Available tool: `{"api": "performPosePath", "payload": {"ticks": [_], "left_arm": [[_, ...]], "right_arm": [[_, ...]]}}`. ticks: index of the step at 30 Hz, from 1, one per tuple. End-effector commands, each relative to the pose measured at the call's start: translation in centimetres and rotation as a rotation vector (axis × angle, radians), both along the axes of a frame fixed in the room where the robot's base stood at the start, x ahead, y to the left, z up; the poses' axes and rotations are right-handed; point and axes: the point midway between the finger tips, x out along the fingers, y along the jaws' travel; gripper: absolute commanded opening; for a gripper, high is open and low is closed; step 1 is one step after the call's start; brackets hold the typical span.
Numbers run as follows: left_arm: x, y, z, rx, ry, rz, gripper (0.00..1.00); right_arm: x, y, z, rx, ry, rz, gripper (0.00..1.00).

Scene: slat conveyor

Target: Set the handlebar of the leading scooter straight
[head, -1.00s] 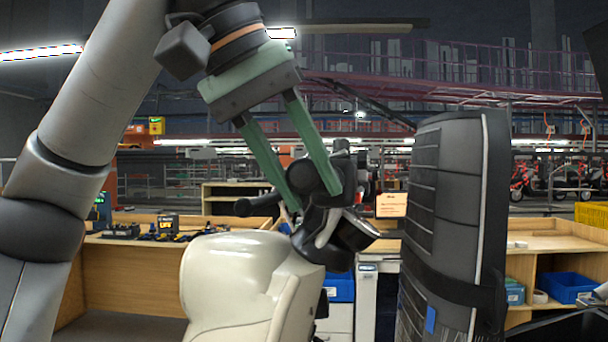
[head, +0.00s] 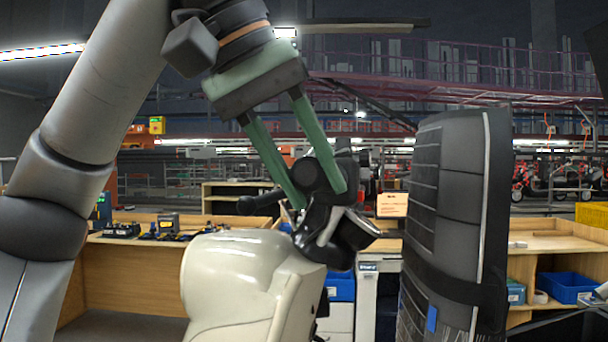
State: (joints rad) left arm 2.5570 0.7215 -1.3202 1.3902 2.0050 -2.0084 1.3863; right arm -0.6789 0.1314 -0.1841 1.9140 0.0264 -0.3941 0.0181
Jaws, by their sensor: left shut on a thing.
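The leading scooter's cream front body (head: 235,285) stands at the lower middle of the head view. Its black handlebar (head: 258,204) shows above the body, with a grip sticking out to the left and a dark round headlamp or instrument part (head: 345,238) at the right. My left gripper (head: 318,195) comes down from above, its two green fingers shut on the handlebar near its middle. The fingers hide part of the bar. My right gripper is not in view.
Wooden workbenches stand behind, with tools (head: 165,228) on the left one and a blue bin (head: 568,287) on the right shelf. A white drawer cabinet (head: 340,318) is behind the scooter. Other scooters (head: 550,180) stand far back at the right.

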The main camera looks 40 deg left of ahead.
Motion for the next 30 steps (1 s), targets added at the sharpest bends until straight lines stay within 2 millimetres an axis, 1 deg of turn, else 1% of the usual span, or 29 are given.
{"api": "performPosePath", "payload": {"ticks": [1, 12, 17, 26, 30], "left_arm": [[0.1, -0.6, -0.6, 0.010, 0.001, 0.006, 0.00], [0.8, -2.8, -1.9, 0.030, -0.025, 0.069, 0.00], [1.0, -3.2, -2.1, 0.033, -0.031, 0.084, 0.00], [1.0, -3.2, -2.1, 0.033, -0.030, 0.085, 0.00], [1.2, -3.8, -2.5, 0.041, -0.036, 0.098, 0.00]], "right_arm": [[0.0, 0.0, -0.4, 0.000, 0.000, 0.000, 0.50], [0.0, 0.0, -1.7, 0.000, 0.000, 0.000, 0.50], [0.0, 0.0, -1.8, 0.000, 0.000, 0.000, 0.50], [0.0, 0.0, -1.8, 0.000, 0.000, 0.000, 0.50], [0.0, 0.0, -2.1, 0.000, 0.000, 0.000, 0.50]]}}
